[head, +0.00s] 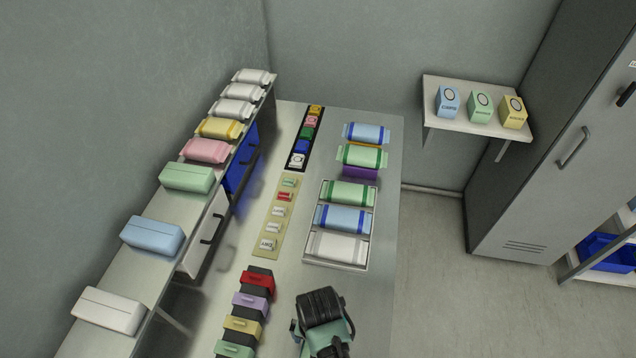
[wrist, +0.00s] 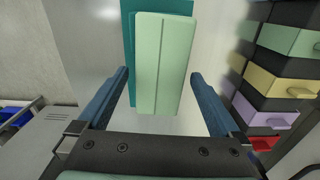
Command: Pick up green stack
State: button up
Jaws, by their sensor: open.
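A light green stack (wrist: 163,65) with a lengthwise seam lies between my fingers in the wrist view, its near end reaching back past the fingertips. A teal piece (wrist: 130,50) shows beneath it, along its left side and far end. My gripper (wrist: 160,76) is open, one finger on each side of the stack, with a gap visible on both sides. In the head view my gripper (head: 322,318) is at the bottom centre over the table, and it hides the stack there.
Small drawers (head: 245,325) with coloured fronts stand left of my gripper; they also show at the right of the wrist view (wrist: 285,75). A white tray (head: 309,256) of wrapped packs lies beyond. A long shelf (head: 195,210) of packs runs along the left. The table's right strip is clear.

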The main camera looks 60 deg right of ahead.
jog(key=c, duration=1.2)
jog(key=shift+c, duration=0.2)
jog(key=shift+r, duration=0.2)
